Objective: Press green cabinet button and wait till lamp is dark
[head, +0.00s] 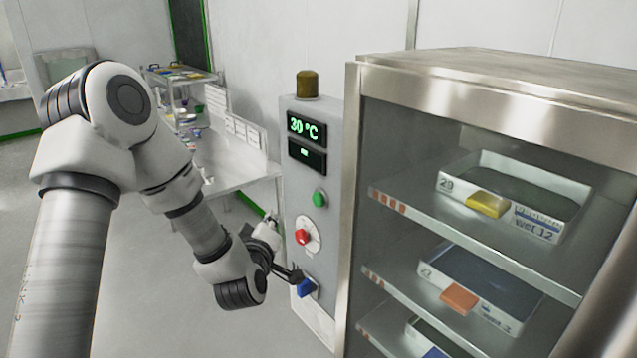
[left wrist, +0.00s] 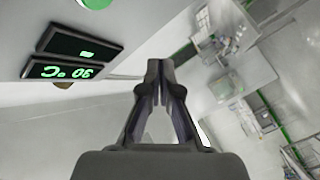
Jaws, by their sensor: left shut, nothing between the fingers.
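The green button (head: 319,198) sits on the front of the grey control panel (head: 297,180), below the displays. It also shows cut off at the top edge of the left wrist view (left wrist: 95,3). The lamp (head: 307,84) on top of the panel is a dull amber-brown and shows no glow. My left gripper (head: 293,275) is shut and empty, low in front of the panel near a blue switch (head: 306,288), below the green button. Whether it touches the switch I cannot tell. Its shut fingertips (left wrist: 159,66) show in the left wrist view. My right gripper is out of view.
A red knob (head: 302,237) is between the button and the blue switch. Right of the panel, a glass-fronted cabinet (head: 352,200) holds trays on shelves. A bench (head: 235,178) stands behind my left arm.

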